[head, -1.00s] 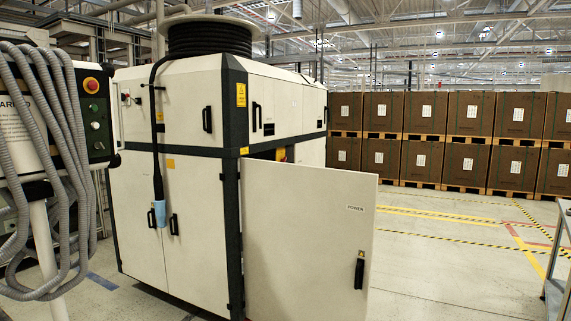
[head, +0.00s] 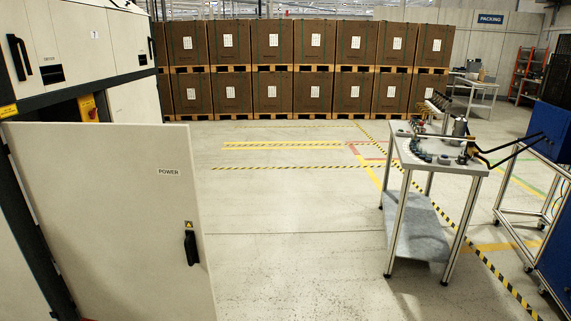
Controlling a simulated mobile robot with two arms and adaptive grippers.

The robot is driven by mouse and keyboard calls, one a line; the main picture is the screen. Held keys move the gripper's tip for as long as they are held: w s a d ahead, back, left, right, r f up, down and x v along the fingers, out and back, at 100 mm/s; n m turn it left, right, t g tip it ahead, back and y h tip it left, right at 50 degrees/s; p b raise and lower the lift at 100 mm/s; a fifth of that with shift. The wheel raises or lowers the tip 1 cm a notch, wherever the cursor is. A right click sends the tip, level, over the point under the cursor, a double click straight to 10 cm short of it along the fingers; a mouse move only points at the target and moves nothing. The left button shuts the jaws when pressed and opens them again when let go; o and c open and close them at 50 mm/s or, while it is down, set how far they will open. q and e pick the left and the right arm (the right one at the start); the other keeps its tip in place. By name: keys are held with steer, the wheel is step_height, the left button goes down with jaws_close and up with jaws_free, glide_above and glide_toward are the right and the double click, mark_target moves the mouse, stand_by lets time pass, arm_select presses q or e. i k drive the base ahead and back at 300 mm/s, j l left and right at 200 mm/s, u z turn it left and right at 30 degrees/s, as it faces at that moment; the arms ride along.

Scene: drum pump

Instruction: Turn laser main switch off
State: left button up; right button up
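The white laser cabinet (head: 112,50) stands at the left edge of the head view. Its lower door, labelled POWER (head: 110,200), is swung open toward me and has a black handle (head: 191,247). Behind the door's top edge, a yellow plate with a red knob (head: 89,107) shows inside the dark opening; this looks like the main switch. The door hides the lower part of the opening. I cannot read the switch's position. Neither of my grippers is in view.
A metal table (head: 437,160) with tools on it stands at the right, beside blue cabinets (head: 548,150). Stacked brown boxes on pallets (head: 315,65) line the back. The floor (head: 300,230) between the open door and the table is clear.

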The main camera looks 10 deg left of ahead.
mark_target(92, 114)
steer(key=i+z, duration=0.25)
steer(key=i, duration=1.9)
steer(key=i+j+u, duration=0.15)
steer(key=i+u, duration=0.2)
steer(key=i, duration=0.2)
steer(key=i+u, duration=0.35)
steer(key=i, duration=0.2)
steer(key=i+l+u, duration=0.15)
steer(key=i+u, duration=0.2)
steer(key=i, duration=0.2)
steer(key=i+l+u, duration=0.35)
steer(key=i, duration=0.2)
steer(key=i+u, duration=0.4)
steer(key=i, duration=0.15)
steer(key=i+u, duration=0.4)
steer(key=i, duration=0.15)
steer(key=i+l+u, duration=0.8)
steer(key=i, duration=0.2)
